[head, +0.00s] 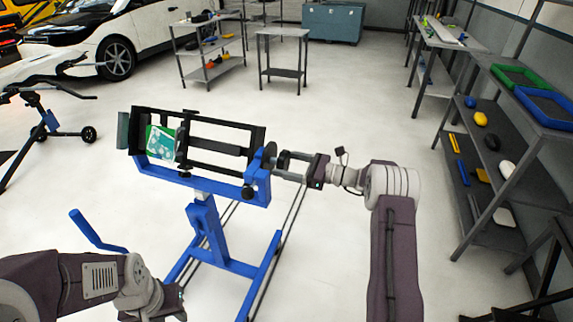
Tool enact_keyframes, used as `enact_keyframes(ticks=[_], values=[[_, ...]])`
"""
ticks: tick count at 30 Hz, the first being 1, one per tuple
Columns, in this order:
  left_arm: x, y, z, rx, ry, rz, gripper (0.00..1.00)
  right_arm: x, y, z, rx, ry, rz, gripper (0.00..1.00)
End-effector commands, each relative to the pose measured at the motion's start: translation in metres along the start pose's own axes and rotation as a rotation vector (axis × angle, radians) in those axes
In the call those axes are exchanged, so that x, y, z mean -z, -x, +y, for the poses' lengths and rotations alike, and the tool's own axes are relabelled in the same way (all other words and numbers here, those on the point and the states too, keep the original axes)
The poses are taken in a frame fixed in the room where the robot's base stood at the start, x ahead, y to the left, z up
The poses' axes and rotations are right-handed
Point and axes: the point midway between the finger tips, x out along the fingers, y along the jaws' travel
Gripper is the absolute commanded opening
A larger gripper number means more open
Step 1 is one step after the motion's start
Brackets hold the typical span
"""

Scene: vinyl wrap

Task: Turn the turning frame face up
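The turning frame (235,134) is a dark rectangular frame held in a blue stand (208,225) in the middle of the head view. It sits tilted, and a green and white panel (161,143) shows at its left end. A dark disc (264,160) is at its right end. My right gripper (279,165) is at this end, its two fingers pointing left at the disc with a gap between them; whether they grip anything is unclear. My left gripper (172,304) is low at the bottom edge, apart from the frame, its fingertips hard to make out.
A blue bar (97,232) rises left of the stand. Shelves (505,190) with trays and small items line the right. A car (110,35), a wheeled stand (45,125) and carts (210,52) stand farther back. The floor around the blue stand is mostly clear.

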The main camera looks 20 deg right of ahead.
Motion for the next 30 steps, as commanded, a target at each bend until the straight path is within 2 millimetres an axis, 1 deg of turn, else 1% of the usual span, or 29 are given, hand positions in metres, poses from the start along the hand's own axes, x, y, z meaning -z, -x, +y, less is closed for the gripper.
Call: enact_keyframes(ticks=[1,2,8,14,30], values=[[0.000,0.000,0.000,0.000,0.000,0.000,0.36,0.000,0.000,0.000,0.000,0.000,0.000,0.07],[0.000,0.000,0.000,0.000,0.000,0.000,0.36,0.000,0.000,0.000,0.000,0.000,0.000,0.00],[0.000,0.002,0.000,0.000,0.000,0.000,0.36,0.000,0.000,0.000,-0.001,-0.008,0.001,0.00],[0.001,0.009,0.000,0.000,0.000,0.000,0.36,-0.002,0.000,0.000,-0.001,-0.049,0.001,0.00],[0.004,0.041,0.001,0.000,0.000,0.000,0.36,-0.003,0.000,0.001,-0.001,-0.302,0.002,0.00]])
